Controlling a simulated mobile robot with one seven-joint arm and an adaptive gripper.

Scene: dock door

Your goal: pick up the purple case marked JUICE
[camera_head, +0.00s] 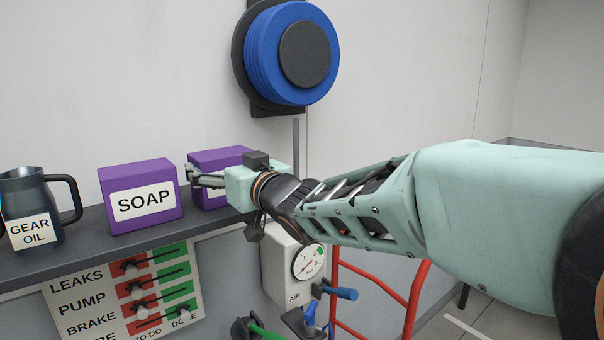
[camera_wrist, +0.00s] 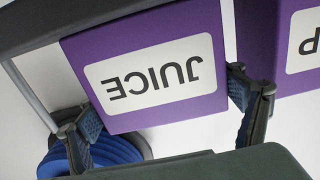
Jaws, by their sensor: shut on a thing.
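The purple case marked JUICE (camera_wrist: 205,105) fills the middle of the wrist view, its label upside down there. In the head view the purple case (camera_head: 212,158) is at the back end of the dark shelf (camera_head: 75,245), its label mostly hidden by my gripper (camera_head: 205,180). In the wrist view my gripper (camera_wrist: 165,112) has one finger on each side of the case and is shut on it. The case looks level on or right at the shelf; I cannot tell any gap beneath it.
A purple SOAP case (camera_head: 140,172) stands close on the left, also partly in the wrist view (camera_wrist: 285,85). A GEAR OIL jug (camera_head: 32,195) is farther left. A blue hose reel (camera_head: 292,55) hangs above. An air gauge box (camera_head: 285,270) and red frame (camera_head: 410,300) are below.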

